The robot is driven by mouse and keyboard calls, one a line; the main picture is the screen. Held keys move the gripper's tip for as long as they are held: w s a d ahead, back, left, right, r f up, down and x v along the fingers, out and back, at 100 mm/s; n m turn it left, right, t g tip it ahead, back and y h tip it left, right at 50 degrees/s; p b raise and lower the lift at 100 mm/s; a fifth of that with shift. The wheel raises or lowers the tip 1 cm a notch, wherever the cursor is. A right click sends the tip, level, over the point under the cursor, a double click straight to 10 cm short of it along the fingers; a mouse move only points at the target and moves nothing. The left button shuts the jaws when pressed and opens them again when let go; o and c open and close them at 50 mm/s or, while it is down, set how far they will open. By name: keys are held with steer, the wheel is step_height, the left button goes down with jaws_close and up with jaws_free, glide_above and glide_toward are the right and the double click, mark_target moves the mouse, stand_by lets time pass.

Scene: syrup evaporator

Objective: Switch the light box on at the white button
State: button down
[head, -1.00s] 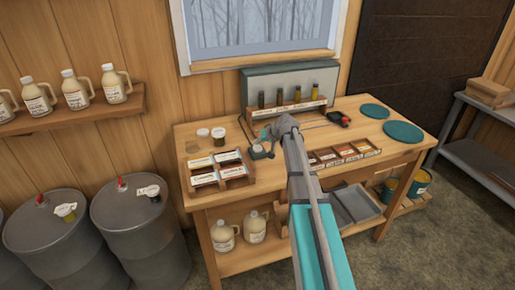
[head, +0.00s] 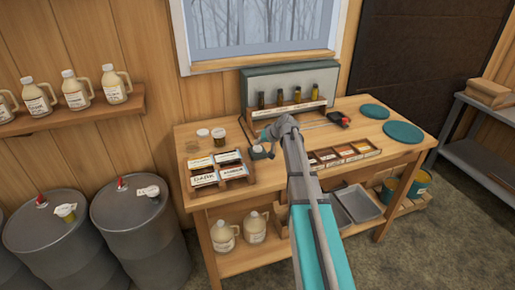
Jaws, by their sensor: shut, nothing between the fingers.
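The light box (head: 290,78) stands at the back of the wooden table below the window, and its panel looks dull grey-green. A small grey switch box (head: 258,153) sits on the table to the front left of it, with a dark cable running up toward the light box. A pale spot on its top looks like the white button, but it is too small to tell well. My gripper (head: 266,139) is shut and empty, just above and beside the switch box. Whether it touches the button I cannot tell.
Several small bottles (head: 280,97) stand on a rack before the light box. A sample tray (head: 233,171) and jars (head: 219,135) are left of my gripper. A divided card box (head: 343,154) is to the right. Teal discs (head: 403,132) lie at the right end.

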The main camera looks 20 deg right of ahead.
mark_target(258, 148)
steer(key=shift+f, duration=0.1)
steer(key=shift+f+b, duration=0.35)
steer(key=shift+b, duration=0.1)
steer(key=shift+f+b, duration=0.3)
stand_by(0.7)
steer(key=shift+r, duration=0.2)
steer(key=shift+r+p, duration=0.6)
steer(key=shift+p, duration=0.2)
step_height(258, 148, up, 6)
steer(key=p, duration=0.6)
stand_by(0.3)
